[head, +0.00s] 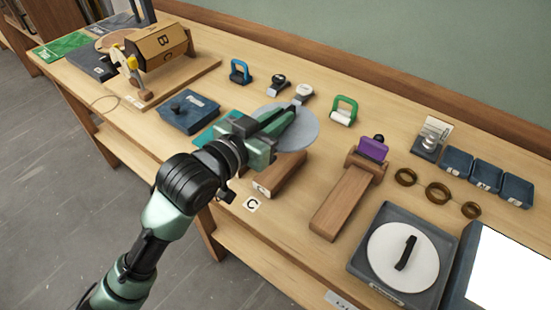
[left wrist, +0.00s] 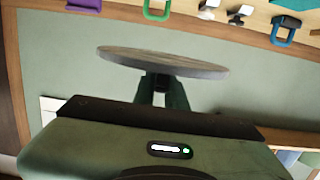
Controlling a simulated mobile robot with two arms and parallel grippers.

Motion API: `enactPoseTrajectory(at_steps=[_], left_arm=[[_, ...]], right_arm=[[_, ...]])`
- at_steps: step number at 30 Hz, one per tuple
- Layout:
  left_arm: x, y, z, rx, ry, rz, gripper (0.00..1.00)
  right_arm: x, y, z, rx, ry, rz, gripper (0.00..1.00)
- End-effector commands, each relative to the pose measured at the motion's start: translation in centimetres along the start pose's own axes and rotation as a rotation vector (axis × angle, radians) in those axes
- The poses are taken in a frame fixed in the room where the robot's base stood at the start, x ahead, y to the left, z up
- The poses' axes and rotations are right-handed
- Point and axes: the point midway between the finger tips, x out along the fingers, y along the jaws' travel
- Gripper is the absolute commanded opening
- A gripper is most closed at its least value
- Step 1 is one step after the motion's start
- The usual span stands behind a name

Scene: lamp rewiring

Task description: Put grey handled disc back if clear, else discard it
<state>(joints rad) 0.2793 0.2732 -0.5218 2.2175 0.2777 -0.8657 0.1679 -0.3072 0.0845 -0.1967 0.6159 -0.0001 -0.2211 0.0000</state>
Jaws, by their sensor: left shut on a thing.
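The grey disc (head: 308,133) is held up over the middle of the bench by my left gripper (head: 284,118). In the left wrist view the disc (left wrist: 165,62) shows nearly edge-on beyond the fingers (left wrist: 162,90). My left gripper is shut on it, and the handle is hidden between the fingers. Whether the disc's face is clear cannot be told. A white disc (head: 385,248) with a black handle (head: 406,253) lies in a dark square tray (head: 365,266) at the front right. My right gripper is in neither view.
A bright white panel (head: 513,268) lies right of the tray. A wooden stand (head: 342,203) with a purple clamp (head: 372,149), brass rings (head: 437,193) and small blue bins (head: 487,175) stand nearby. At left are a blue box (head: 188,113) and a lettered wooden drum (head: 160,46).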

Motion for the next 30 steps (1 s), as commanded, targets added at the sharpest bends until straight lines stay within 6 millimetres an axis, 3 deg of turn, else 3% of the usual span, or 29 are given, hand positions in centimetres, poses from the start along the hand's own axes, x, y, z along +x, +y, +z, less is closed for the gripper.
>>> enactPoseTrajectory(at_steps=[3, 9, 14, 21, 30], left_arm=[[0.5, -0.1, 3.5, -0.001, -0.005, -0.001, 0.0], [1.0, 0.0, 7.1, 0.001, 0.0, -0.001, 0.0], [1.2, 0.0, 8.3, 0.001, 0.001, 0.0, 0.0], [1.7, -0.1, 11.7, 0.002, 0.0, -0.001, 0.0], [1.8, 0.0, 12.1, 0.002, 0.003, -0.001, 0.0]], right_arm=[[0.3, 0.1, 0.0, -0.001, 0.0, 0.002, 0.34], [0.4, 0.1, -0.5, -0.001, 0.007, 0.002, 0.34], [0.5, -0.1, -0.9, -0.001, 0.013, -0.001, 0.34], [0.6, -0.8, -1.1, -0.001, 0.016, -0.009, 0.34], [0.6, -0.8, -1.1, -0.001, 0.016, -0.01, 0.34]])
